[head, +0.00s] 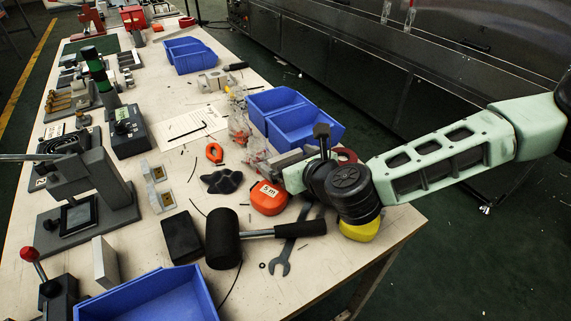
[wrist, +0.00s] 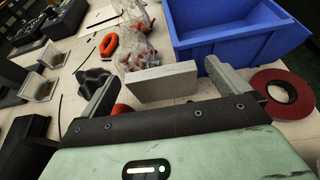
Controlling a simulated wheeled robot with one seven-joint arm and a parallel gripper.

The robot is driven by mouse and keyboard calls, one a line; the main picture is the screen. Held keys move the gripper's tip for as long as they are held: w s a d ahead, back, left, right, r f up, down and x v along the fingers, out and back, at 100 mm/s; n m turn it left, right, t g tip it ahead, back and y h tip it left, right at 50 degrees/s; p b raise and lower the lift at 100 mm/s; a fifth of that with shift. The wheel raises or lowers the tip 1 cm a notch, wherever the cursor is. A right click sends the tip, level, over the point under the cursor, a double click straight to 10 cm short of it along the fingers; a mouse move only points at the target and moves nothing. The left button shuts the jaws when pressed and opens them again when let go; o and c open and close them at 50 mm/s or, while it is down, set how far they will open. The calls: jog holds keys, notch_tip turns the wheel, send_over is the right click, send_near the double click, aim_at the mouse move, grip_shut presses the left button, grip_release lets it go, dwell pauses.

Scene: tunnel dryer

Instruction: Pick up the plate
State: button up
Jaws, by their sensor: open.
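A pale grey rectangular plate (wrist: 162,83) stands on the worktable in the wrist view, one long face toward me. My gripper (wrist: 160,74) is open, one finger to the left of the plate and one to the right. There is a gap on each side, and nothing is held. In the head view my gripper (head: 287,170) is low over the table, beside the blue bins and behind the orange tape measure. There I cannot clearly tell the plate from the grey gripper parts.
A blue bin (wrist: 235,33) stands just beyond the plate, with clear bags (wrist: 136,50) to its left. A red ring (wrist: 282,92) lies right of my right finger. An orange tape measure (head: 268,198), a mallet (head: 223,238) and a wrench (head: 283,258) lie nearby.

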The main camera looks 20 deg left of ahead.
jog(key=shift+w+a, duration=0.1)
jog(key=c, duration=1.1)
